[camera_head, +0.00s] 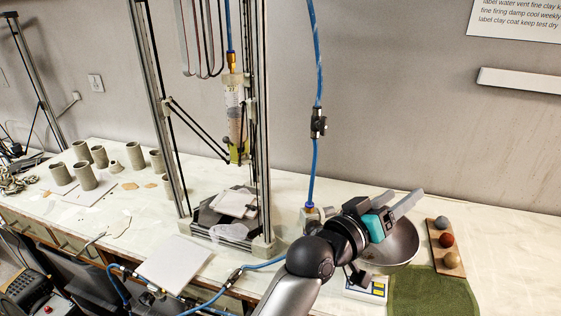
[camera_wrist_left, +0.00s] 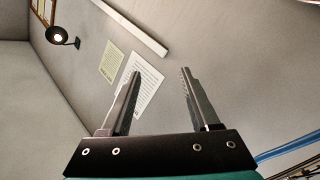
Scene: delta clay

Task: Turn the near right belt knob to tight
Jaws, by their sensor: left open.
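The delta clay printer stands left of centre in the head view, with tall rails and a clay tube (camera_head: 236,112) hanging between them. Its near right column (camera_head: 262,120) ends in a pale foot (camera_head: 263,245) on the table. I cannot make out the belt knob or its setting at this size. My left gripper (camera_head: 404,203) is right of the printer, above a metal bowl, well apart from the column. In the left wrist view the two fingers (camera_wrist_left: 160,74) are spread with nothing between them, facing the wall. My right gripper is not in view.
A metal bowl (camera_head: 402,246), a scale (camera_head: 378,287), a green cloth (camera_head: 430,291) and a board (camera_head: 434,228) with three balls lie at right. A blue hose (camera_head: 318,80) hangs between printer and arm. A white slab (camera_head: 172,263) lies in front; several clay cups stand left.

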